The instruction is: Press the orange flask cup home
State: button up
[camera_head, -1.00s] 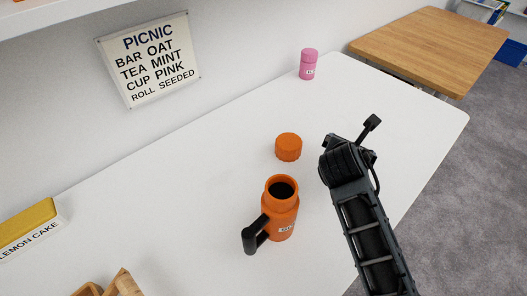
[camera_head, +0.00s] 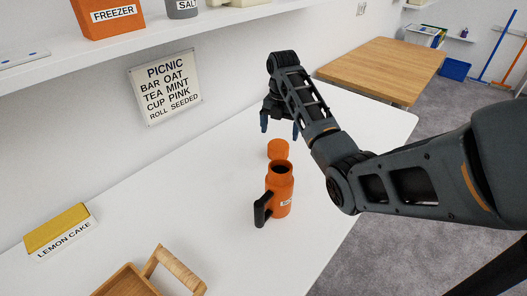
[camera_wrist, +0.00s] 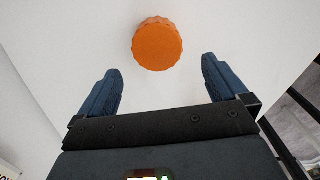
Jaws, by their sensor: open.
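The orange flask (camera_head: 281,190) stands upright and open on the white counter, its dark mouth facing up and its black handle (camera_head: 262,209) to the left. The orange cup (camera_head: 278,149) rests on the counter just behind the flask, apart from it; its ridged round top also shows in the wrist view (camera_wrist: 157,44). My gripper (camera_head: 280,128) is above the counter, near and above the cup. In the wrist view its two blue fingers (camera_wrist: 161,82) are spread wide and empty, with the cup beyond the fingertips, roughly centred between them.
A lemon cake box (camera_head: 61,235) and a wooden basket with a handle (camera_head: 177,269) stand at the left and front. A shelf (camera_head: 150,35) with an orange freezer box (camera_head: 107,17) runs above the counter. A wooden table (camera_head: 382,68) stands beyond. The counter's middle left is clear.

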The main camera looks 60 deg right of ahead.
aim_at(278, 145)
jog(key=shift+a+f, duration=0.1)
jog(key=shift+f, duration=0.85)
jog(key=shift+w+d+f+p, duration=0.1)
jog(key=shift+d+f+p, duration=0.1)
jog(key=shift+f, duration=1.2)
jog(key=shift+w+d+f+p, duration=0.1)
jog(key=shift+f+p, duration=0.1)
jog(key=shift+f, duration=1.15)
jog(key=shift+c, duration=0.3)
jog(key=c, duration=0.9)
jog(key=shift+r, duration=0.1)
